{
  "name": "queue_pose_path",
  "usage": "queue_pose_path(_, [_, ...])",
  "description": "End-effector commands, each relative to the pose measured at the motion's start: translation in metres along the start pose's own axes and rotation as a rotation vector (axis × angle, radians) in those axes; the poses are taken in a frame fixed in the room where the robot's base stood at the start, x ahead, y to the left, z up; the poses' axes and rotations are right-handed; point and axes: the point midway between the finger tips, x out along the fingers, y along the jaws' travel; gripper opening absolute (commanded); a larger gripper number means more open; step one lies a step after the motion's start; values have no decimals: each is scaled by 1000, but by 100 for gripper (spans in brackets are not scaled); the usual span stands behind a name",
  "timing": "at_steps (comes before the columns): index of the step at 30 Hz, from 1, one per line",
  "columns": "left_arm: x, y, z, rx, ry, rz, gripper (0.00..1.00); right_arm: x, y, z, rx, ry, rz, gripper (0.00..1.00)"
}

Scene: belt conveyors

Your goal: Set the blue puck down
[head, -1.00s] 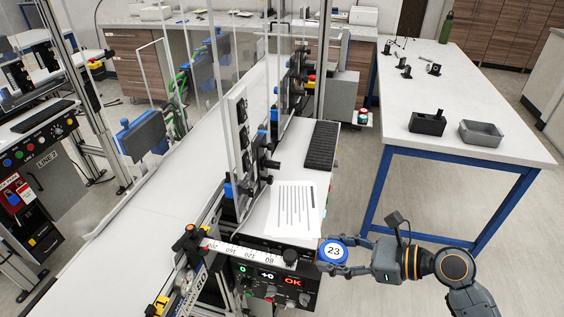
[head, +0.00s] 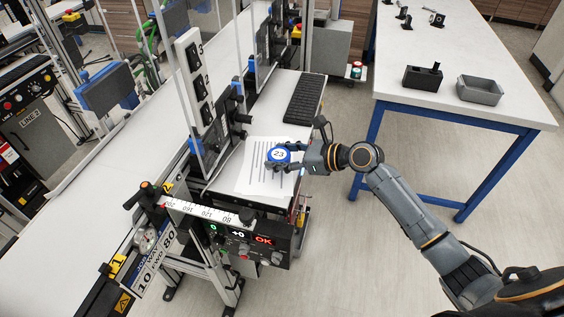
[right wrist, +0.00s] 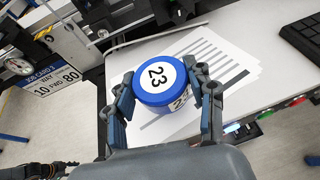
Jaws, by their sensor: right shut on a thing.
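The blue puck (head: 278,155) has a white top marked 23. My right gripper (head: 280,160) is shut on it, a finger on each side. In the right wrist view the puck (right wrist: 160,80) sits between the fingertips of my right gripper (right wrist: 165,95), over the printed paper sheets. The sheets (head: 256,180) lie on the white side shelf (head: 288,100) beside the conveyor. I cannot tell whether the puck touches the paper.
A black keyboard (head: 304,98) lies behind the sheets on the shelf. A control box (head: 250,243) with a ruler (head: 205,211) stands in front. The conveyor belt (head: 100,225) runs at left. A white table (head: 450,60) with a grey tray (head: 480,91) stands at right.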

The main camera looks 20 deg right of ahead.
Motion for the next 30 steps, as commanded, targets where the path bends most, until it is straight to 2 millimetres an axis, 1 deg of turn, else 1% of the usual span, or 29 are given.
queue_pose_path(1, [1, 6, 0, 0, 0, 8, 40, 2, 0, -6, 3, 1, 0, 21])
queue_pose_path(3, [1, 11, 0, 3, 0, 13, 40, 6, 1, -17, 4, 3, 1, 21])
queue_pose_path(7, [2, 10, 2, 5, -2, 13, 40, 13, 0, -31, 3, 1, 0, 21])
queue_pose_path(9, [2, 8, 3, 6, -4, 10, 40, 14, 0, -34, 2, 1, 0, 21])
queue_pose_path(19, [2, 1, 5, 3, -6, 1, 40, 15, 0, -37, 1, 1, 0, 21])
queue_pose_path(20, [2, 1, 5, 3, -6, 1, 40, 15, 0, -37, 0, 1, 0, 58])
queue_pose_path(21, [2, 0, 5, 2, -6, 1, 40, 15, 0, -36, 0, 1, 0, 66])
queue_pose_path(22, [2, 0, 5, 2, -6, 1, 40, 15, 0, -36, 0, 1, 0, 73])
queue_pose_path(23, [2, 0, 5, 2, -6, 1, 40, 15, 0, -36, 0, 1, 0, 77])
queue_pose_path(30, [2, 0, 5, 2, -6, 1, 40, 15, 0, -36, 0, 1, 0, 77])
